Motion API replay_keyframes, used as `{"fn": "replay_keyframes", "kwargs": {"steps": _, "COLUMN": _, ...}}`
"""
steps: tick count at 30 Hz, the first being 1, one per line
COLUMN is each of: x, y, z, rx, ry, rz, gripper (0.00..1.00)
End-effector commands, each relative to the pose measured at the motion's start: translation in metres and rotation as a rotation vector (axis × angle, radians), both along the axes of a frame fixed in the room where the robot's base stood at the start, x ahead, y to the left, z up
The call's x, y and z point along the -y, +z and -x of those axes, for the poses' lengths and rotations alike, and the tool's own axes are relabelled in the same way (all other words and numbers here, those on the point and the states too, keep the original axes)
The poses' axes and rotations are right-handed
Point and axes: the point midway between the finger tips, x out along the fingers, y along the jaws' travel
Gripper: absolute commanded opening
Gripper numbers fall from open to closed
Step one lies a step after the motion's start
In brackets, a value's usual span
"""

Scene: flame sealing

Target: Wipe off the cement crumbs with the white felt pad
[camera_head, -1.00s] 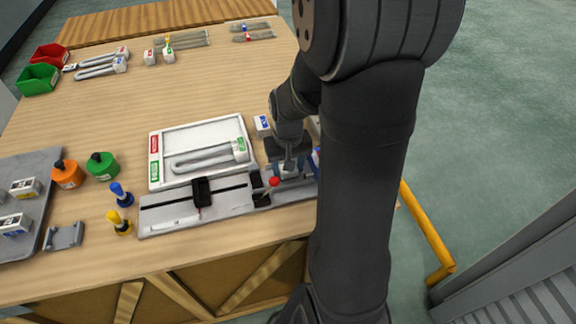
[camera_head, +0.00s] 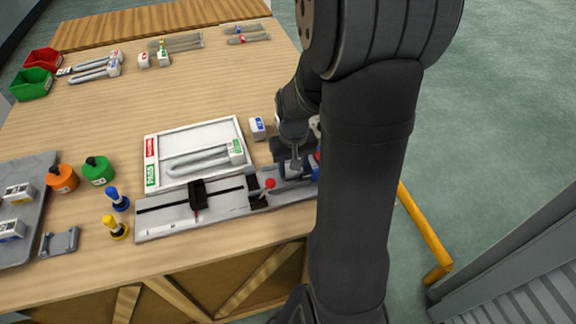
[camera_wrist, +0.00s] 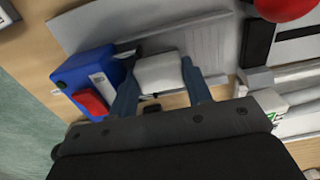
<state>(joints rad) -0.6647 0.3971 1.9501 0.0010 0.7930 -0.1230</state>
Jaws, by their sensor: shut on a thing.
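My gripper (camera_wrist: 160,88) is shut on the white felt pad (camera_wrist: 160,72), which sits between its two blue-grey fingers in the wrist view. The pad is over the grey metal fixture (camera_wrist: 212,48); I cannot tell whether it touches the surface. In the head view my gripper (camera_head: 292,165) is low at the right end of the long grey fixture (camera_head: 222,207), and my arm hides much of that end. A blue block with a red part (camera_wrist: 88,80) is just left of the pad in the wrist view. I cannot make out cement crumbs in either view.
A red ball knob (camera_head: 269,183) and a black clamp (camera_head: 198,193) stand on the fixture. A white tray (camera_head: 149,146) holding a grey U-shaped piece lies behind it. Bottles (camera_head: 62,178) and a grey tray (camera_head: 44,185) are at the left. The table's middle is clear.

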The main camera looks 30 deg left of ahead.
Motion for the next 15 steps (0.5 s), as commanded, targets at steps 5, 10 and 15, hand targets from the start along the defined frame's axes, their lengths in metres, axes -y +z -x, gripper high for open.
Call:
{"fn": "replay_keyframes", "kwargs": {"steps": 5, "x": 0.002, "y": -0.0005, "z": -0.0013, "rx": -0.001, "ry": 0.0, "rz": 0.001, "gripper": 0.13}}
{"fn": "replay_keyframes", "kwargs": {"steps": 10, "x": 0.0018, "y": -0.0005, "z": -0.0011, "rx": -0.001, "ry": 0.0, "rz": 0.001, "gripper": 0.13}}
{"fn": "replay_keyframes", "kwargs": {"steps": 15, "x": -0.0007, "y": -0.0004, "z": 0.0013, "rx": -0.001, "ry": 0.001, "rz": 0.001, "gripper": 0.13}}
